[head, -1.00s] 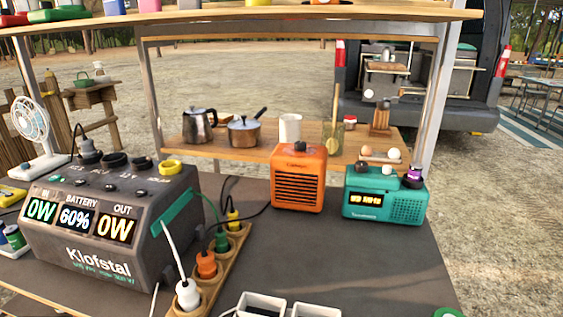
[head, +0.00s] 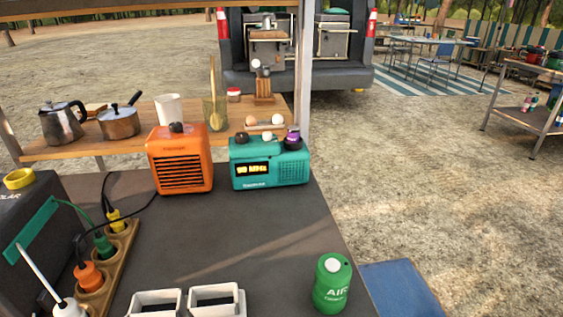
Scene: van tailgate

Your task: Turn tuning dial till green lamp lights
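A teal radio (head: 268,170) stands on the dark table top, right of an orange heater-like box. Its front has a small display (head: 252,169) with amber characters, too small to read surely, and a speaker grille on the right. On its top are a dark knob (head: 241,139), a pale knob (head: 267,138) and a larger black knob with a purple top (head: 293,138). I cannot tell for certain which is the tuning dial. I see no lit green lamp on it. Neither of my grippers is in view.
The orange box (head: 180,162) stands close to the radio's left. A power strip (head: 112,262) with plugs, white open holders (head: 214,299) and a green can (head: 332,283) are nearer. A wooden shelf (head: 75,150) is behind. The table between radio and can is clear.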

